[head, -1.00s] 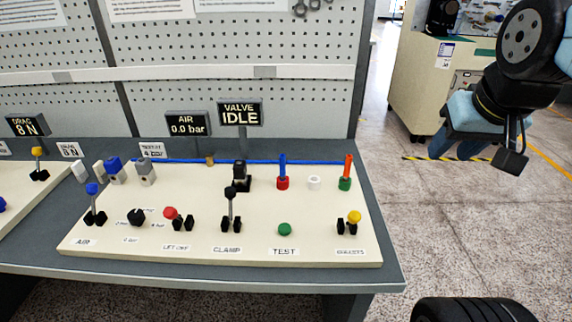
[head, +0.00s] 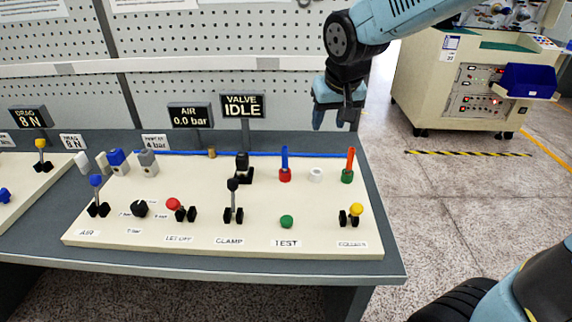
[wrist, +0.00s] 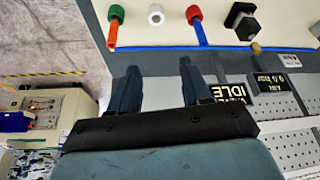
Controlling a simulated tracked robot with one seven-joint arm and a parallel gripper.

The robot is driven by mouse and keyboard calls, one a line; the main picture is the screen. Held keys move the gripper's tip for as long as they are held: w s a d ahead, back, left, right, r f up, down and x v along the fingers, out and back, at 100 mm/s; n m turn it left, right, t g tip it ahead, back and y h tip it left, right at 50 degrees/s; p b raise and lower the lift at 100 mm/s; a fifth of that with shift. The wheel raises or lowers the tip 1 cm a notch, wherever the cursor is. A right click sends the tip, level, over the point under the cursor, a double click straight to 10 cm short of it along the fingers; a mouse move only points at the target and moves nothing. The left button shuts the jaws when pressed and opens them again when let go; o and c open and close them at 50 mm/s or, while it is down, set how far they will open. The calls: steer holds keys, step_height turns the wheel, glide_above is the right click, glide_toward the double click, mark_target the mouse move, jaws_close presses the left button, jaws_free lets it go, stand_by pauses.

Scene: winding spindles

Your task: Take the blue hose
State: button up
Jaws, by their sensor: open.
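A short blue hose (head: 285,158) stands upright in a red collar (head: 285,175) on the cream panel. In the wrist view the blue hose (wrist: 200,32) points towards my gripper, beyond the fingertips. A thin blue line (head: 330,155) also runs along the panel's back edge. My gripper (head: 333,120) hangs above and behind the panel's back right, higher than the hose and to its right. In the wrist view my gripper (wrist: 158,78) is open, with nothing between its fingers, and apart from the hose.
An orange hose (head: 350,158) stands in a green collar to the right. A white ring (head: 316,175) sits between the two hoses. A black clamp (head: 242,168) is to the left. The VALVE IDLE display (head: 243,105) and pegboard (head: 220,50) rise behind.

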steer(key=n, duration=0.1)
glide_toward(284, 158)
step_height(284, 158, up, 2)
steer(key=d, duration=0.1)
steer(key=x, duration=0.8)
steer(key=shift+a, duration=0.1)
steer(key=shift+a+x, duration=0.1)
steer(key=shift+x, duration=1.3)
steer(key=shift+a+x, duration=0.15)
steer(key=shift+x, duration=1.25)
steer(key=shift+c, duration=0.2)
jaws_close()
